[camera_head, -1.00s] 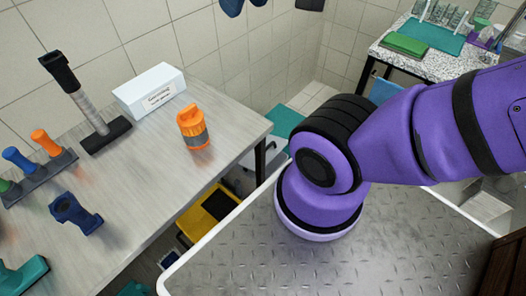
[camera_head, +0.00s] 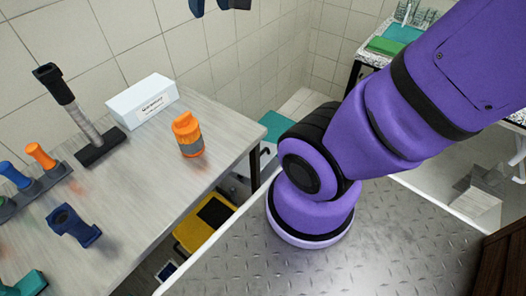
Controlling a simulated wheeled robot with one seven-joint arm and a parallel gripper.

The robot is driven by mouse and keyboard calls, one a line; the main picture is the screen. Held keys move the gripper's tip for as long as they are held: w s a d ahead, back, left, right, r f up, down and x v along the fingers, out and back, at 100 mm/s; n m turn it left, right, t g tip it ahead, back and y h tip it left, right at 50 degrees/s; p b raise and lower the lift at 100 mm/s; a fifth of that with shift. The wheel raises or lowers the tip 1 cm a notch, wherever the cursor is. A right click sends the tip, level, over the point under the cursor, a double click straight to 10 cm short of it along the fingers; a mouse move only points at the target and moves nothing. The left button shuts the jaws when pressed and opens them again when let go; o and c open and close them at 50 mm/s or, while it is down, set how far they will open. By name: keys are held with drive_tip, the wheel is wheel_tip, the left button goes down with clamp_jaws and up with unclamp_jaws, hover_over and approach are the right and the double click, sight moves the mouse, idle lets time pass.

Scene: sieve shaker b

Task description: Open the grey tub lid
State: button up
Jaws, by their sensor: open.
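I cannot make out a grey tub or its lid in this view. My purple arm stands above my metal deck and leaves the picture at the upper right, so its end is hidden from me and my gripper is not in view. An orange jar (camera_head: 188,135) with a grey band stands upright on the workbench (camera_head: 150,190), left of my arm and apart from it.
A white box (camera_head: 142,101) and a black-headed hammer (camera_head: 80,120) stand at the bench's back. A tool rack (camera_head: 35,190) and a blue tool (camera_head: 74,226) are at left. A yellow bin (camera_head: 203,222) is below. Another table (camera_head: 372,58) stands at upper right.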

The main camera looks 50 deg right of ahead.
drive_tip(key=w+d+f+m+g+h, duration=0.15)
drive_tip(key=w+d+f+m, duration=0.45)
drive_tip(key=w+d+f, duration=1.05)
drive_tip(key=m+y, duration=0.3)
drive_tip(key=m, duration=0.6)
hover_over(263, 151)
drive_tip(key=s, duration=0.3)
wheel_tip(263, 151, down, 52)
drive_tip(key=shift+g, duration=0.45)
drive_tip(key=x, duration=1)
drive_tip(key=shift+w+d, duration=0.1)
drive_tip(key=shift+w, duration=0.2)
